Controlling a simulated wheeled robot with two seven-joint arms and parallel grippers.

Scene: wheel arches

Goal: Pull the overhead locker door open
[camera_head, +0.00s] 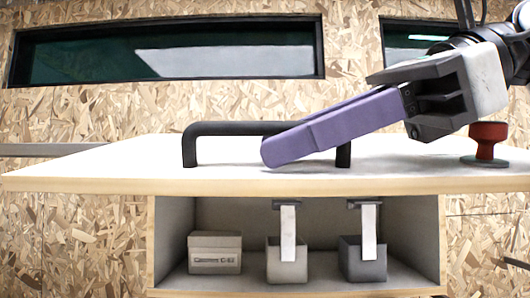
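A wide pale panel (120,165) with a light wood edge lies nearly flat above an open-fronted compartment (173,235). A black bar handle (225,128) stands on the panel. My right gripper (275,152) comes in from the upper right, its long purple fingers pointing left and down. The fingers cross in front of the handle's right half and hide part of its bar; the foot of the right post shows below them. The fingers overlap in this view, so I cannot tell whether they are apart, or whether they touch the handle. My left gripper is not in view.
A red knob (488,138) stands on the panel's right side, below my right arm. The compartment holds a grey box (214,253) and two grey bins (287,262) with pale upright strips. Dark windows (170,50) sit in the chipboard wall behind. The panel's left part is clear.

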